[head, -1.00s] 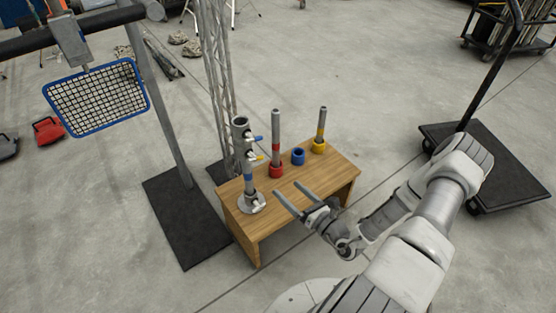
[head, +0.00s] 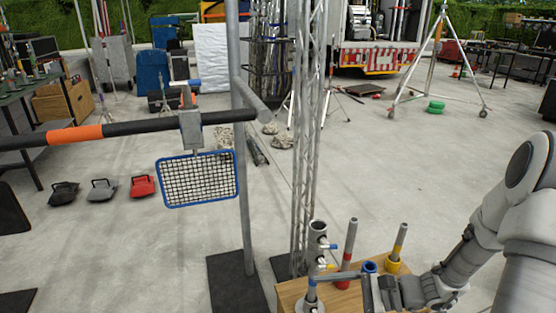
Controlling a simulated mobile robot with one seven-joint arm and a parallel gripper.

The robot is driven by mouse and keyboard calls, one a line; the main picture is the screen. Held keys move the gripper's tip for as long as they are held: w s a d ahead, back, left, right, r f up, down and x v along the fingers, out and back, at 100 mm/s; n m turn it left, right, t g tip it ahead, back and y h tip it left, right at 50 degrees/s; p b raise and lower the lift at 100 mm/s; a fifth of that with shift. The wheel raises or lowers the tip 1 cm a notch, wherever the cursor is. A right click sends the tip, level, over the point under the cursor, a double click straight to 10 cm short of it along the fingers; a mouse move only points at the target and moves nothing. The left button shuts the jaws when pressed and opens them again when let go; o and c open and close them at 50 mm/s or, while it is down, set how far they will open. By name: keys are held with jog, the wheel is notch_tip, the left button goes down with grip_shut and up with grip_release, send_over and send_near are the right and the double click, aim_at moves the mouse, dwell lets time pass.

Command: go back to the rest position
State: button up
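My gripper (head: 345,292) is at the bottom of the head view, over the wooden bench (head: 290,292), with my arm coming in from the right. Its two grey fingers look apart, with nothing seen between them. The lower part of the gripper is cut by the picture edge. On the bench stand a grey metal post with clamps (head: 318,240), a post with a red ring (head: 349,245) and a post with a yellow ring (head: 397,248). A loose blue ring (head: 370,267) sits between the red and yellow ones. The fingers partly hide the bench top.
A stand (head: 243,170) carries a horizontal bar and a blue-framed mesh (head: 199,180) at left. A lattice tower (head: 306,130) rises behind the bench. A tripod (head: 436,65) and a truck (head: 375,45) are at the back. The floor at centre right is clear.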

jog(key=s+d+r+n+t+h, duration=0.1)
jog(key=s+d+r+n+h, duration=0.1)
jog(key=s+r+n+h, duration=0.4)
jog(key=s+d+r+n+t+h, duration=0.1)
jog(key=s+d+r+n+h, duration=0.1)
jog(key=s+r+n+h, duration=0.5)
notch_tip(320, 180, up, 8)
jog(key=n+h, duration=0.1)
jog(key=n, duration=0.3)
jog(key=shift+f+t+b, duration=0.2)
jog(key=shift+t+b, duration=0.1)
jog(key=shift+t, duration=0.1)
